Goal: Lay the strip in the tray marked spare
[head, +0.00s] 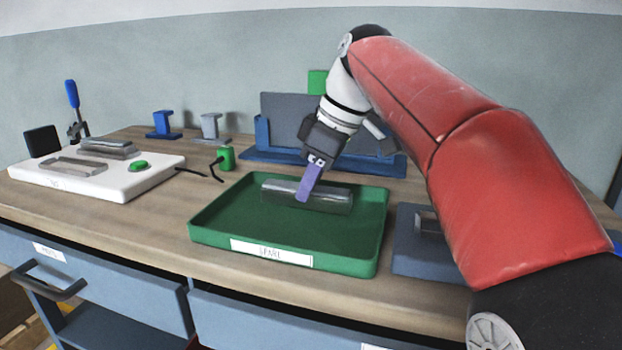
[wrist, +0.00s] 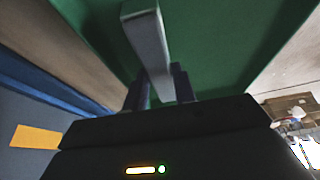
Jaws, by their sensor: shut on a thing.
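The green tray (head: 225,237) stands on the bench with a white label reading SPARE on its front wall. A glossy dark grey strip (head: 335,199) lies level across the inside of the tray, towards its back. My gripper (head: 305,192) reaches down from above and is shut on the strip near its middle, its purple fingers hiding part of it. In the wrist view the strip (wrist: 146,40) runs away from between the fingers (wrist: 160,90) over the green tray floor (wrist: 215,35). I cannot tell whether the strip touches the floor.
A blue-grey tray (head: 408,262) holding a grey piece stands close on the right. A blue rack with a dark panel (head: 285,120) stands behind. A white board (head: 120,187) with a clamp is on the left. A small green object (head: 226,158) with a black hook is behind the tray's left corner.

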